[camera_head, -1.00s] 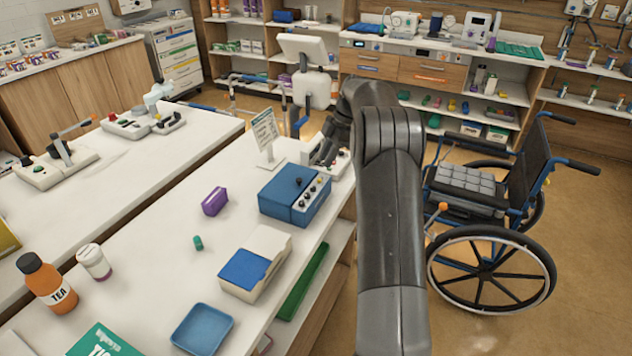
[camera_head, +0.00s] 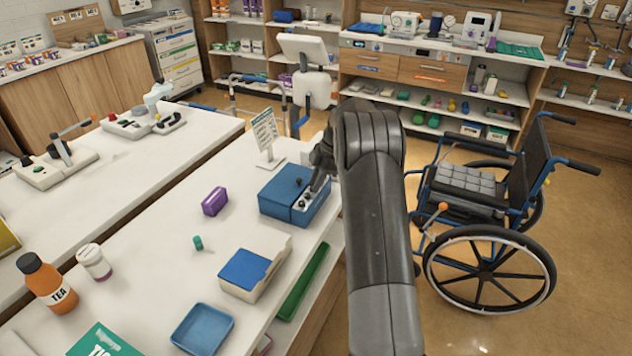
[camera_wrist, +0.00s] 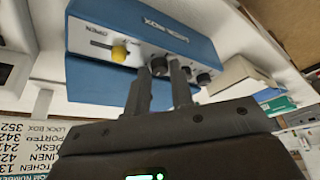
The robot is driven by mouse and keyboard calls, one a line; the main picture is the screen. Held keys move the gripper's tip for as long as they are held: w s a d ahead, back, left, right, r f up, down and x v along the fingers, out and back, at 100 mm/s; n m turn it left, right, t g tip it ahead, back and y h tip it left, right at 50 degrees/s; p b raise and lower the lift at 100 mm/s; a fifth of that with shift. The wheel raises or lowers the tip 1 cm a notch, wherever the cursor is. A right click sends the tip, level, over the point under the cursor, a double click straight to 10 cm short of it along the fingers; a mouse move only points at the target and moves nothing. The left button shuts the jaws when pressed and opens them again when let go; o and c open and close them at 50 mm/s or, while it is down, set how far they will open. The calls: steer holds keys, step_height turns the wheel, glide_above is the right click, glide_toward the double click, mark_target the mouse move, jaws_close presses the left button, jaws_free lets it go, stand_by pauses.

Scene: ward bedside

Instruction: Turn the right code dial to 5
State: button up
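The blue lock box (camera_head: 283,190) stands on the white bench, with a row of dark dials on its pale front panel. In the wrist view the box (camera_wrist: 190,35) appears upside down, with a yellow knob (camera_wrist: 120,53) at the slot marked OPEN. My gripper (camera_head: 314,192) is at this panel in the head view. In the wrist view its fingers (camera_wrist: 160,75) stand apart, one on each side of the dial (camera_wrist: 160,66) nearest the yellow knob. Whether they touch it is unclear. Other dials (camera_wrist: 204,78) show to the right. I cannot read the dial's number.
A printed code sign (camera_head: 265,129) stands behind the box; its LOCK BOX line shows inverted in the wrist view. A purple box (camera_head: 215,201), a blue-topped carton (camera_head: 246,271) and a blue tray (camera_head: 202,328) are on the bench. A wheelchair (camera_head: 488,225) stands right of my arm.

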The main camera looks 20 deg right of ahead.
jaws_close()
